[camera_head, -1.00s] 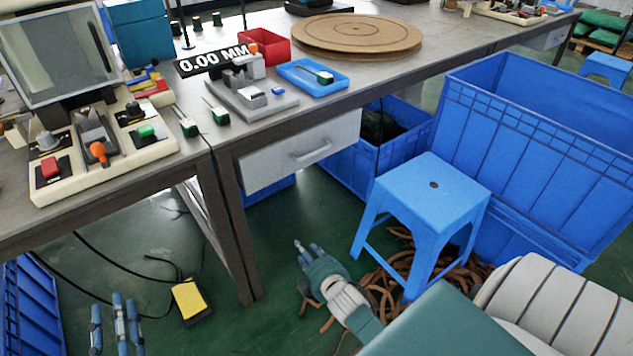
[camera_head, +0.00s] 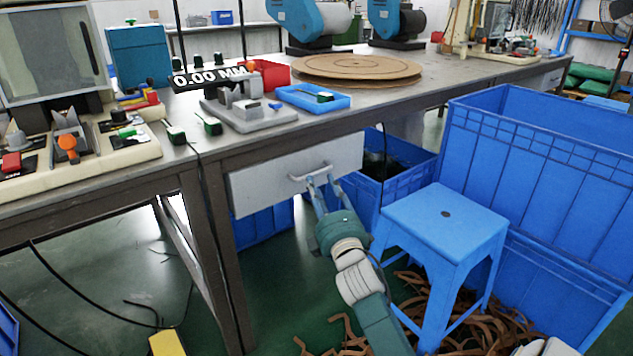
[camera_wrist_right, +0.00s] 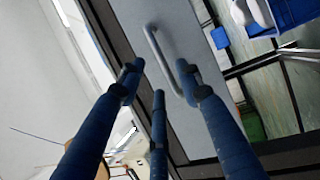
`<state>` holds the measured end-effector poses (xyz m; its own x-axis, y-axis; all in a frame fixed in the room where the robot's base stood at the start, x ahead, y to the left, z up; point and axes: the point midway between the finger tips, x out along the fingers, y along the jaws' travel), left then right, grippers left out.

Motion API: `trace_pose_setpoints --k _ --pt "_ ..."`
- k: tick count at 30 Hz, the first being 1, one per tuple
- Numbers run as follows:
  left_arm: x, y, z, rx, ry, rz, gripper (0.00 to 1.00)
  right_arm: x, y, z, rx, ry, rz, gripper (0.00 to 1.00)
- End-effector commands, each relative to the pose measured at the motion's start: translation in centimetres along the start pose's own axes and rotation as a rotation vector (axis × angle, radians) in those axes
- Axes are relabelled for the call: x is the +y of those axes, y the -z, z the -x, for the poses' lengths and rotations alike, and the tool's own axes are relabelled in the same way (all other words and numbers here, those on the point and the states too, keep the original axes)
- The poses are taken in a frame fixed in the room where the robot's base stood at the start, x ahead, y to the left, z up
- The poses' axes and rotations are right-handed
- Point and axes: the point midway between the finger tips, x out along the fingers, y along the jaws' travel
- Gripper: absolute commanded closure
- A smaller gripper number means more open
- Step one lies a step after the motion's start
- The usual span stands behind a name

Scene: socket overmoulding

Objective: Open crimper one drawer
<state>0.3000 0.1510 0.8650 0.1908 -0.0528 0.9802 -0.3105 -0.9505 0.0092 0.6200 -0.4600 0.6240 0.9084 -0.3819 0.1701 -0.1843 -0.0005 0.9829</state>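The grey-white drawer (camera_head: 270,185) sits under the metal table, its front flush below the tabletop, so it looks shut. Its bar handle (camera_head: 308,174) is at the middle of the front. My right gripper (camera_head: 322,183) is at the handle, coming from below. In the right wrist view, the drawer handle (camera_wrist_right: 158,55) runs between the spread blue fingers of my right gripper (camera_wrist_right: 158,80). One finger overlaps the bar's end in the picture; I cannot tell if it touches. The fingers are apart. My left gripper is not in view.
A blue stool (camera_head: 440,225) stands close to the right of my right arm. Large blue crates (camera_head: 540,150) are behind it, and brown scraps lie on the floor. A table leg (camera_head: 208,240) is left of the drawer. A caliper stand (camera_head: 250,115) is on the tabletop.

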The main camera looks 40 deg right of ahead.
Motion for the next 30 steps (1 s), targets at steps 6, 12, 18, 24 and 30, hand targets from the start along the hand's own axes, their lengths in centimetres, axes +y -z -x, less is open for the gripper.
trace_pose_setpoints --k 6,12,18,24,30 --pt "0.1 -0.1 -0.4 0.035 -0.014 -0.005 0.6 -0.2 0.0 -3.6 0.0 -0.001 0.0 0.65" --pt "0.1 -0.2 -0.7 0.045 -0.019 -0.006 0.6 -0.1 0.0 -4.9 0.001 0.001 -0.001 0.65" --pt "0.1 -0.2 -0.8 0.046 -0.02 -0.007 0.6 -0.1 0.0 -5.0 0.001 0.002 -0.001 0.65" --pt "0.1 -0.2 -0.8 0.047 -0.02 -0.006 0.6 -0.1 0.0 -5.0 0.001 0.002 -0.001 0.91" --pt "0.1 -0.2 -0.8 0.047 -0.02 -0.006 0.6 -0.1 0.0 -5.0 0.001 0.002 -0.002 1.0"
